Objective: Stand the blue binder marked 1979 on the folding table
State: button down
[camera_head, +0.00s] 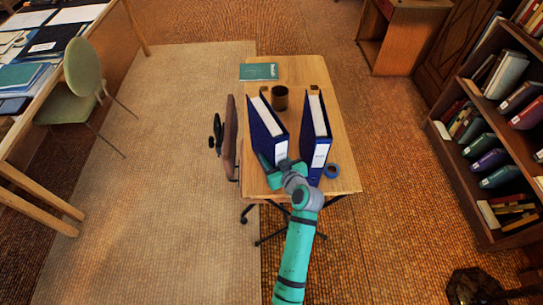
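Two blue binders stand upright on the small wooden-topped table, which I take as the folding table (290,67). The left binder (262,122) leans a little in the picture, and its white spine label faces me. The right binder (322,128) stands a short gap to the right, also with a white label. The writing on both labels is too small to read, so I cannot tell which is 1979. My gripper (270,165) is at the near lower end of the left binder. My wrist and the binder partly hide its fingers, so its grip is unclear.
A dark mug (280,98) stands behind and between the binders. A chair (229,140) touches the left side. A bookcase (470,170) stands right.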

jog(key=c, duration=1.1)
grip_release()
jog(key=shift+f, duration=0.15)
jog(key=v, duration=1.2)
jog(key=s+a+f+m+h, duration=0.1)
jog(key=s+f+m+h, duration=0.2)
jog(key=s, duration=0.6)
jog(key=s+f+m+h, duration=0.1)
jog(key=s+f+h, duration=0.1)
jog(key=s+f, duration=0.5)
jog(key=s+a+r+t, duration=0.1)
jog(key=s+a+r, duration=0.1)
jog(key=s, duration=0.4)
jog(key=s+a+r+t, duration=0.1)
jog(key=s+a+r, duration=0.1)
jog(key=s+r, duration=0.3)
jog(key=s+a+r, duration=0.2)
jog(key=s+r, duration=0.2)
jog(key=s, duration=0.3)
jog(key=shift+s+t, duration=0.35)
jog(key=shift+t, duration=0.05)
